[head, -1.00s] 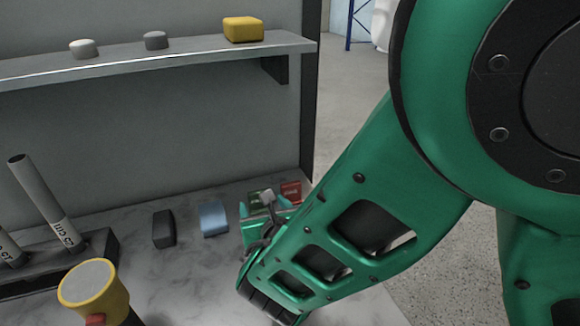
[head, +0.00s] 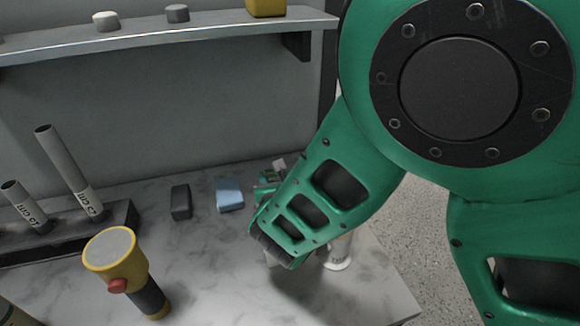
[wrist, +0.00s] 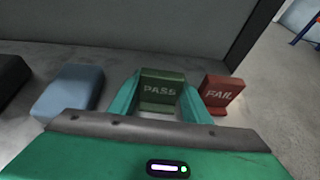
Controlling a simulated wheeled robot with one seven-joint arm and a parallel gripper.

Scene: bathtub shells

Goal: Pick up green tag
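The green tag (wrist: 161,88), marked PASS, stands upright in the wrist view, between the two teal fingers of my gripper (wrist: 161,84). The fingers are spread, one on each side of the tag, and do not look closed on it.
A red FAIL tag (wrist: 221,92) stands close to the right finger. A blue block (wrist: 70,91) and a dark block (head: 181,202) lie to the left. A yellow flashlight-like object (head: 112,252), a tube rack (head: 70,240) and a wall shelf (head: 170,38) are further left.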

